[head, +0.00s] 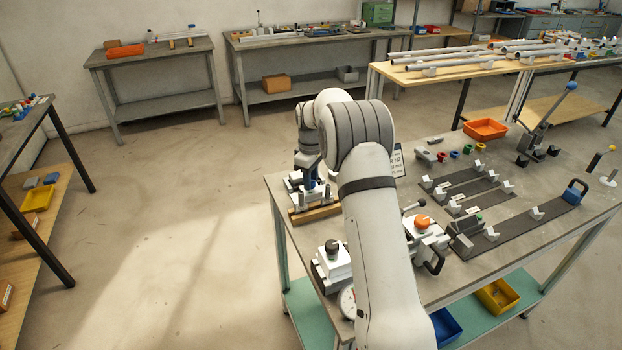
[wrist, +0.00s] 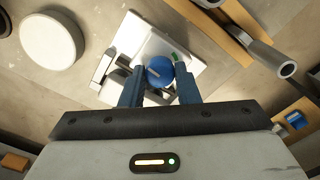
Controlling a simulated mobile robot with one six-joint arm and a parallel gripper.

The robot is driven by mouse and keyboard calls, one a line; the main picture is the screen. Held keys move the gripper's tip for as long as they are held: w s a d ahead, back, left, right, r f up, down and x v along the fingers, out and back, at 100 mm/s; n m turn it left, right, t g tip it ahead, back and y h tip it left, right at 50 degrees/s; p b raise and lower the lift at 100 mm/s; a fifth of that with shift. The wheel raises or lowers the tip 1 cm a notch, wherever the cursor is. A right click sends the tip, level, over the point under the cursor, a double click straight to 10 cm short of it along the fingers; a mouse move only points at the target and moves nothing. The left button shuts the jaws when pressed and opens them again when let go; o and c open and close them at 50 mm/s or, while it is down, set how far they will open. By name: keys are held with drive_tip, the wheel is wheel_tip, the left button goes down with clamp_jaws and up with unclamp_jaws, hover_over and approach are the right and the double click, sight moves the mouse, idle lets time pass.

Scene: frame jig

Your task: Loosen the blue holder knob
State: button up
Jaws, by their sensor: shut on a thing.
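The blue holder knob (wrist: 160,72) shows in the wrist view as a round blue knob with a pale mark on its face. My gripper (wrist: 161,88) has its two blue fingers on either side of the knob and is shut on it. The knob sits over a white holder block (wrist: 135,38) with a pale metal part at its left. In the head view my gripper (head: 309,176) is small and partly covered by my arm, at the left end of the bench. The knob itself cannot be made out there.
In the wrist view a wooden strip with a grey tube (wrist: 285,68) lies to the right, and a white round disc (wrist: 50,38) to the left. In the head view an orange-knobbed fixture (head: 421,222) and a dark-knobbed white block (head: 333,255) stand nearby on the bench (head: 470,258).

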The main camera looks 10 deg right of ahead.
drive_tip(key=shift+w+r, duration=0.1)
drive_tip(key=shift+r, duration=0.1)
drive_tip(key=o, duration=0.7)
drive_tip(key=shift+f, duration=0.1)
wheel_tip(320, 180, up, 7)
drive_tip(key=shift+f+b, duration=0.1)
drive_tip(key=shift+b, duration=0.3)
drive_tip(key=shift+r, duration=0.5)
